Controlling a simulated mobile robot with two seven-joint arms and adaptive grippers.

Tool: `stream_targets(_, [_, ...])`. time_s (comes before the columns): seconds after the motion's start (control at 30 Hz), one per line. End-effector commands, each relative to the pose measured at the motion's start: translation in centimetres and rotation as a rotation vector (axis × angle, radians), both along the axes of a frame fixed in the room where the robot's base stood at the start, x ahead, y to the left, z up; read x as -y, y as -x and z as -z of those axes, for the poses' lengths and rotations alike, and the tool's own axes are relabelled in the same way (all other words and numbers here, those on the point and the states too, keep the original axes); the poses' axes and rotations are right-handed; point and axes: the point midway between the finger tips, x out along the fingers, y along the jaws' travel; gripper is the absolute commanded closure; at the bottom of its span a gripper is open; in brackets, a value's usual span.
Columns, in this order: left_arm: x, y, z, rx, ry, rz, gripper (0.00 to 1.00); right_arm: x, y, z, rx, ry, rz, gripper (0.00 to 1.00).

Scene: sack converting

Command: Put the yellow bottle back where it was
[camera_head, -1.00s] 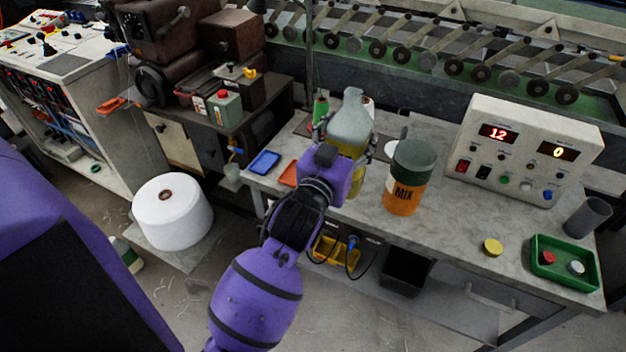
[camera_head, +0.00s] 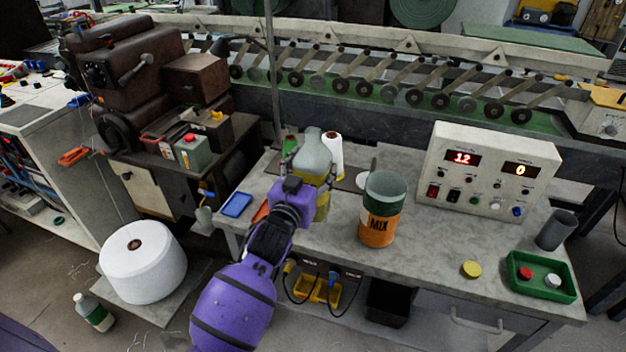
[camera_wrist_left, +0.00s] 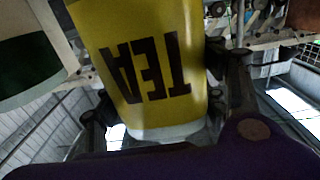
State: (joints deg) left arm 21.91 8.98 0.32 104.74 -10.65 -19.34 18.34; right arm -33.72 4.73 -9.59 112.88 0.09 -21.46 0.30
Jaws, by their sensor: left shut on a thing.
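The yellow bottle (camera_head: 322,206) has a clear greyish upper part and stands upright at the left part of the grey table (camera_head: 420,250). In the left wrist view its yellow label (camera_wrist_left: 150,60) reads "TEA", upside down in the picture. My left gripper (camera_head: 306,172) is shut on the bottle, with fingers on both sides of it. The gripper hides much of the bottle's lower part, so I cannot tell whether its base touches the table. My right gripper is not in view.
An orange "MIX" container (camera_head: 381,212) stands close to the right of the bottle. A white roll (camera_head: 334,155) is behind it. A blue tray (camera_head: 236,204) lies to the left. A control box (camera_head: 487,170), a yellow lid (camera_head: 471,269) and a green tray (camera_head: 520,291) are farther right.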

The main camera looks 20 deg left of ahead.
Motion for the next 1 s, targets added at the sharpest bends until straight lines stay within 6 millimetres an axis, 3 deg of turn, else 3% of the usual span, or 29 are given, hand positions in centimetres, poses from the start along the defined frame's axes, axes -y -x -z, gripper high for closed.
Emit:
stream_targets(0.27, [-0.3, -1.3, 1.5, 0.001, 0.000, 0.001, 0.80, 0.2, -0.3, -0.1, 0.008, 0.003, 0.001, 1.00])
stream_targets(0.5, [-0.4, -1.3, 4.6, 0.000, 0.001, -0.001, 0.80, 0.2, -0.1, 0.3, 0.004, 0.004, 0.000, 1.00])
stream_targets(0.9, [-0.3, -1.3, 5.0, 0.003, 0.000, 0.000, 0.80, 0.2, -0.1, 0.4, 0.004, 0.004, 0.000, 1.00])
stream_targets(0.93, [-0.4, -1.3, 5.0, 0.003, 0.000, 0.000, 0.32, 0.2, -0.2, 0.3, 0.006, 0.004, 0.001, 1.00])
stream_targets(1.0, [-0.4, -1.3, 4.9, 0.003, 0.000, 0.000, 0.23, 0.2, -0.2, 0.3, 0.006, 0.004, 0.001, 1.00])
